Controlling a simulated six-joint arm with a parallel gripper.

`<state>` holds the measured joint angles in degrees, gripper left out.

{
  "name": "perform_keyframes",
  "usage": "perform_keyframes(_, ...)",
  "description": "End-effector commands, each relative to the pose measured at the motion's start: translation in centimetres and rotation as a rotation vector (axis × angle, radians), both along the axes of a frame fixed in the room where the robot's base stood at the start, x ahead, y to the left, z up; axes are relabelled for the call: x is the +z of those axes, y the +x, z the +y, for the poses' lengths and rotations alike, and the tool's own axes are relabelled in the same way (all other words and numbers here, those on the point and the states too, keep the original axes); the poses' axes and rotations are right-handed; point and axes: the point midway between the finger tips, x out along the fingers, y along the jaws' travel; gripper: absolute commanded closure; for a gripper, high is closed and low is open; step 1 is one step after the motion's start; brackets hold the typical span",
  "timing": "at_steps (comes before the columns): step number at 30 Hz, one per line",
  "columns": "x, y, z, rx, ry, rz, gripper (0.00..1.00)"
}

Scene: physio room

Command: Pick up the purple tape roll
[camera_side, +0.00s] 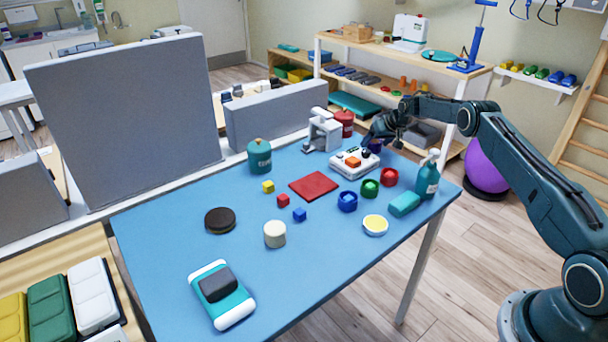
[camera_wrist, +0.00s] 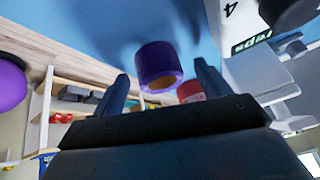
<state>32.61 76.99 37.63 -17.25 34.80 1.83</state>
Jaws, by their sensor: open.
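The purple tape roll (camera_wrist: 158,62) stands on the blue table, ahead of my open fingers in the wrist view. Its side and the tan inside of its ring show. My gripper (camera_wrist: 161,72) has one finger to each side of the roll in that view, with nothing held; I cannot tell how far the roll is from the fingertips. In the side view my gripper (camera_side: 378,138) is low at the table's far right edge. A small purple part of the roll (camera_side: 375,146) shows there, mostly hidden by my gripper.
A white device with an orange button (camera_side: 354,161) is close in front of my gripper. A red canister (camera_side: 345,118) and a grey-white machine (camera_side: 322,132) stand to its left. A teal bottle (camera_side: 428,177) and coloured rolls are nearer. Shelves (camera_side: 400,55) stand behind the table.

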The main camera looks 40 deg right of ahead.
Motion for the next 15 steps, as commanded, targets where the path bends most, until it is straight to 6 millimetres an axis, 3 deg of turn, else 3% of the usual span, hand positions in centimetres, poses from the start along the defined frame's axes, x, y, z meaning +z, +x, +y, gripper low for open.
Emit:
perform_keyframes(10, 0.04, 0.00, -0.01, 0.000, 0.000, -0.001, 0.24)
perform_keyframes(15, 0.05, 0.00, -0.01, 0.000, 0.000, -0.001, 0.56)
